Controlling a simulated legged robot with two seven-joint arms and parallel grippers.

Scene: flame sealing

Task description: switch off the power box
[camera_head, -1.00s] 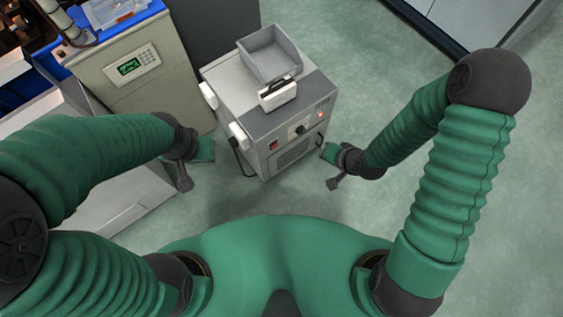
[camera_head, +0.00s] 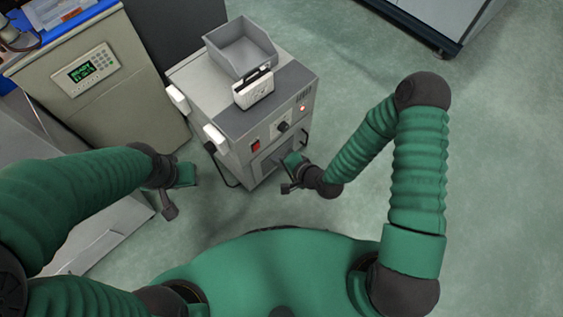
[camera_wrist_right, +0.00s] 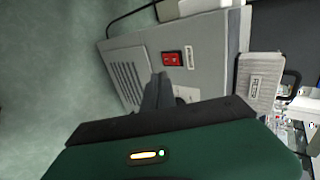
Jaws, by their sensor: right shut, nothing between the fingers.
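The power box (camera_head: 205,92) is a grey cabinet standing in front of me. Its front panel has a red rocker switch (camera_head: 256,146), a dark knob and a lit red lamp (camera_head: 302,108). The red switch also shows in the right wrist view (camera_wrist_right: 172,58), beside a small label. My right gripper (camera_head: 287,188) is near the lower front of the box; in the wrist view its dark fingers (camera_wrist_right: 158,90) are together and empty, pointing at the front panel below the switch. They look apart from the switch. My left gripper (camera_head: 169,212) hangs left of the box; its finger opening is unclear.
A grey open tray (camera_head: 240,58) and a small white case with a dark handle (camera_head: 253,92) sit on top of the box. A beige cabinet with a green display (camera_head: 80,72) stands at the left. Open floor (camera_head: 500,180) lies to the right.

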